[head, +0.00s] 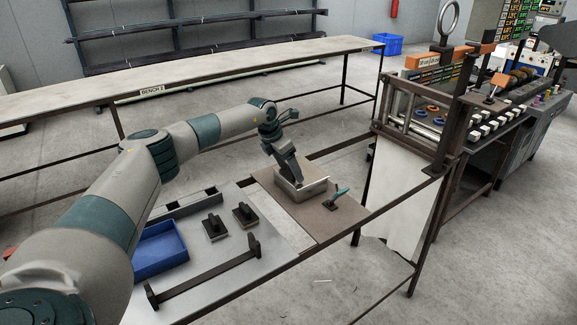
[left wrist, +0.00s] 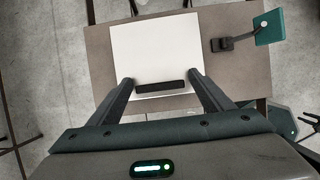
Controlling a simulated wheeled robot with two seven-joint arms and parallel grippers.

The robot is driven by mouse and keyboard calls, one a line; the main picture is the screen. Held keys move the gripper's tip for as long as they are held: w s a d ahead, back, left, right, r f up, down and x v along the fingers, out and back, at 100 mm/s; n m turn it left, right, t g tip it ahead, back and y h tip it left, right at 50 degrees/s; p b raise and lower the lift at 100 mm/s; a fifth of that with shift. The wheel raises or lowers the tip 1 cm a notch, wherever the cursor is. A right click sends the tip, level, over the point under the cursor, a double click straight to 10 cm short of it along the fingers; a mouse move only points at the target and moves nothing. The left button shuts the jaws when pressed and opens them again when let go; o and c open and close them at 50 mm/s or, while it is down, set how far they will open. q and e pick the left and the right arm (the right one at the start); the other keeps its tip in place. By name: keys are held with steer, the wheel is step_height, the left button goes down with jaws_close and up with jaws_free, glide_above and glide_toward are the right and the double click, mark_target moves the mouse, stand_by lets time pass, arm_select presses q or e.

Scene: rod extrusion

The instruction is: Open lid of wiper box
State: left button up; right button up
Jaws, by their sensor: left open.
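The wiper box (head: 303,188) is a pale metal box on a brown board on the bench. In the left wrist view its flat white lid (left wrist: 155,45) lies closed, with a dark bar-shaped handle (left wrist: 160,87) along the near edge. My left gripper (head: 288,172) is over the box in the head view. In the left wrist view its two fingers (left wrist: 162,92) are apart, one on each side of the handle, with nothing between them touching. Whether the fingertips touch the lid cannot be told.
A blue tray (head: 160,254), two dark-handled blocks (head: 244,214) and a long black bar (head: 205,272) are on the bench. A machine (head: 450,110) stands at the right.

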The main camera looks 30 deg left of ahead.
steer(key=shift+a, duration=0.15)
arm_select(q)
steer(key=shift+c, duration=1.1)
steer(key=c, duration=1.3)
arm_select(e)
steer(key=shift+a, duration=0.3)
